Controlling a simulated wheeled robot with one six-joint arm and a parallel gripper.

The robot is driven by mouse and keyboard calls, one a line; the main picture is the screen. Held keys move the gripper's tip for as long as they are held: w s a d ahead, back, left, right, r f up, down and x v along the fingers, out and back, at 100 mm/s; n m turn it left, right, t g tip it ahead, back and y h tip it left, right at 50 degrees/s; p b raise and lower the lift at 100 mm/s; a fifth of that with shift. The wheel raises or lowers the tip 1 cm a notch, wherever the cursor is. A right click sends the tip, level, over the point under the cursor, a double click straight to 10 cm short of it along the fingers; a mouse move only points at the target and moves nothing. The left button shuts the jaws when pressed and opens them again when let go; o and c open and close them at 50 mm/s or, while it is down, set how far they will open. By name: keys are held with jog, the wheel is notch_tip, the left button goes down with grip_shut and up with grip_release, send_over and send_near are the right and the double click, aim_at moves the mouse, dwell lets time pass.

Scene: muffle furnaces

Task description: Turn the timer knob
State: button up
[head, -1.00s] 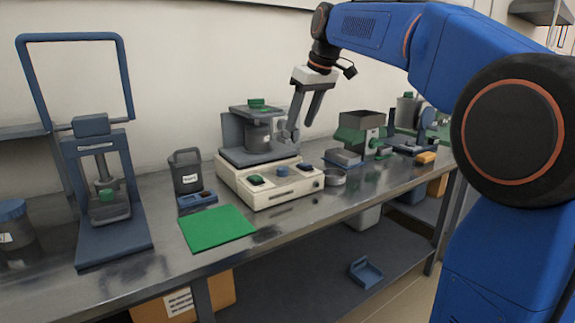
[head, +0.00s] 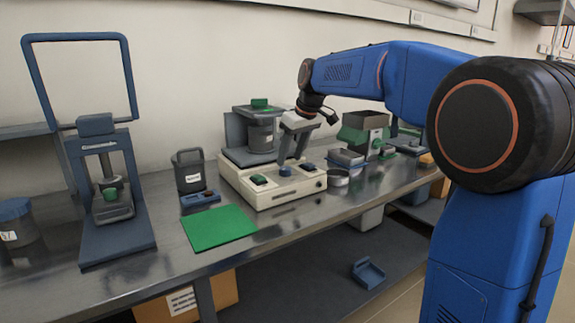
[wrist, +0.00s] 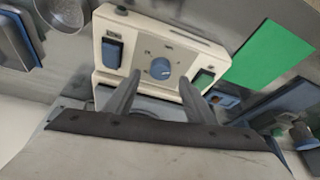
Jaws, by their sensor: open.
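The timer knob (wrist: 160,69) is a round blue dial with a scale around it, on the front panel of a cream machine (wrist: 201,45). A dark blue rocker switch (wrist: 112,50) and a green rocker switch (wrist: 203,77) flank it. My gripper (wrist: 160,90) is open, with its two fingers apart and pointing toward the panel, the knob showing between them. In the head view the gripper (head: 290,158) is just above the knob (head: 285,171), partly in front of the machine (head: 262,198). Whether the fingers touch the knob cannot be told.
A green mat (head: 219,228) lies to the left of the machine. A dark container (head: 188,173) stands behind a small blue tray (head: 200,199). A round metal dish (head: 338,178) is close on the right. A blue framed press (head: 110,205) stands far left.

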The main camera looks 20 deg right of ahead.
aim_at(286, 168)
jog(key=shift+x, duration=2)
jog(key=c, duration=1.1)
